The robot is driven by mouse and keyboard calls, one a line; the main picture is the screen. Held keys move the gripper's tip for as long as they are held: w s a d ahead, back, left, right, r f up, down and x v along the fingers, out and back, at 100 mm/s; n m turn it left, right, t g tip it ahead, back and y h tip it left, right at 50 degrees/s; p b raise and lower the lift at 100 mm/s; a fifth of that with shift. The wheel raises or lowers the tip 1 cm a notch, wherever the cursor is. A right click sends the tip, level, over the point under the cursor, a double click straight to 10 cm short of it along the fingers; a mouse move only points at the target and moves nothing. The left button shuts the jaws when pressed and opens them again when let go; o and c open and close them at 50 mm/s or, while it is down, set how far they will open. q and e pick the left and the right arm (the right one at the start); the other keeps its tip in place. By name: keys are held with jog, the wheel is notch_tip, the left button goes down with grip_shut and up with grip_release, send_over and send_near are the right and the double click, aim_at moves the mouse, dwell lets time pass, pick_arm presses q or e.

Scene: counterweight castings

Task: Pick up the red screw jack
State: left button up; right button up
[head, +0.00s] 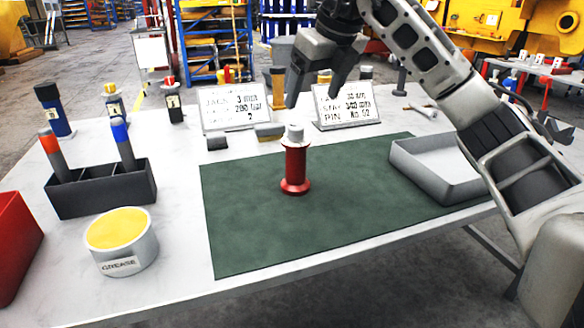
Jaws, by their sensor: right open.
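The red screw jack (295,172) stands upright on the green mat (240,240). It has a red body with a wider foot and a pale grey head on top. My right gripper (314,94) reaches in from the upper right and hangs above the jack in the picture, its dark fingers apart and pointing down. It is empty and does not touch the jack. My left gripper is out of view.
A grey tray (408,172) lies at the mat's right. Two printed signs (228,108) (345,104) stand behind. At left are a grease tin (122,246), a dark marker holder (105,190), a red bin (14,240) and several bottles. The mat around the jack is clear.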

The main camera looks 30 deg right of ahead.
aim_at(301, 130)
jog(key=x, duration=0.9)
jog(key=shift+f, duration=0.3)
jog(key=shift+x, duration=2.85)
jog(key=shift+w+r, duration=0.1)
jog(key=shift+w, duration=0.1)
jog(key=c, duration=1.3)
jog(key=shift+r, duration=0.1)
jog(key=shift+c, duration=1.1)
jog(key=shift+r, duration=0.1)
